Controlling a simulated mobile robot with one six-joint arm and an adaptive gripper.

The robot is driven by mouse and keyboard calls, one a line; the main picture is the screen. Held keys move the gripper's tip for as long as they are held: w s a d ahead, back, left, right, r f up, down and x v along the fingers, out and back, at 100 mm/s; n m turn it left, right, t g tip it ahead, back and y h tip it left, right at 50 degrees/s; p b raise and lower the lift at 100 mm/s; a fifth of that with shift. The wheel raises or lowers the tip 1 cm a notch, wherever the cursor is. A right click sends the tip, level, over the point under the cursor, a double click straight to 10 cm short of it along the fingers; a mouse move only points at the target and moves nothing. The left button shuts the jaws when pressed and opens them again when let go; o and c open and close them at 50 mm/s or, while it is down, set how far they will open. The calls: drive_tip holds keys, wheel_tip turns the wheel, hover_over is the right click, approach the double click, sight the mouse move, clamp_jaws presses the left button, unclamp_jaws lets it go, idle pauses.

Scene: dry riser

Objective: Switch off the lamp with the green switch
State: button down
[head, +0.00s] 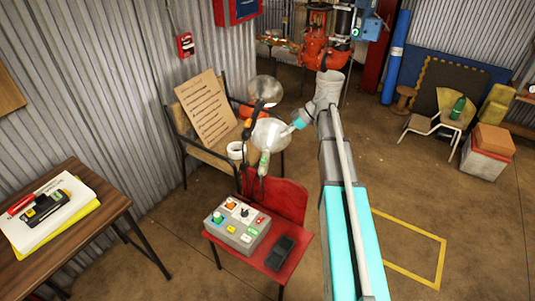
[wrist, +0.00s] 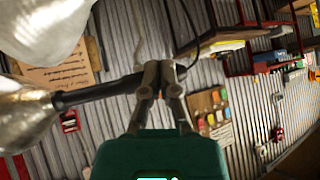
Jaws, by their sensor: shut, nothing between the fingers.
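Two silvery lamp shades show in the head view: a rear one (head: 265,90) and a front one (head: 270,134). A pale green piece, apparently the green switch (head: 264,160), sits on the stem below the front shade. An orange piece (head: 247,123) is on the dark stem to its left. My gripper (head: 287,131) is at the right edge of the front shade; I cannot tell if it touches. In the wrist view, my gripper's fingers (wrist: 158,68) are shut and empty, beside a dark rod (wrist: 95,93) running from a silvery shade (wrist: 22,115). The switch is not clear there.
A grey control box (head: 237,225) with coloured buttons and a black device (head: 280,252) rest on a red chair (head: 289,197). A bench (head: 184,144) holds a paper board (head: 207,110) and white mug (head: 236,150). A wooden table (head: 105,205) stands left.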

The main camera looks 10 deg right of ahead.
drive_tip(key=shift+f, duration=0.1)
drive_tip(key=b, duration=0.7)
hover_over(266, 160)
drive_tip(key=w, duration=0.1)
wheel_tip(266, 160, down, 7)
drive_tip(key=shift+d+f, duration=0.1)
drive_tip(key=shift+d, duration=0.05)
drive_tip(key=shift+s+f+b, duration=0.2)
drive_tip(key=shift+f+b, duration=0.65)
drive_tip(key=shift+b, duration=0.15)
drive_tip(key=shift+s+f+b, duration=0.15)
drive_tip(key=shift+f+b, duration=0.7)
drive_tip(key=shift+b, duration=0.1)
drive_tip(key=shift+f, duration=0.1)
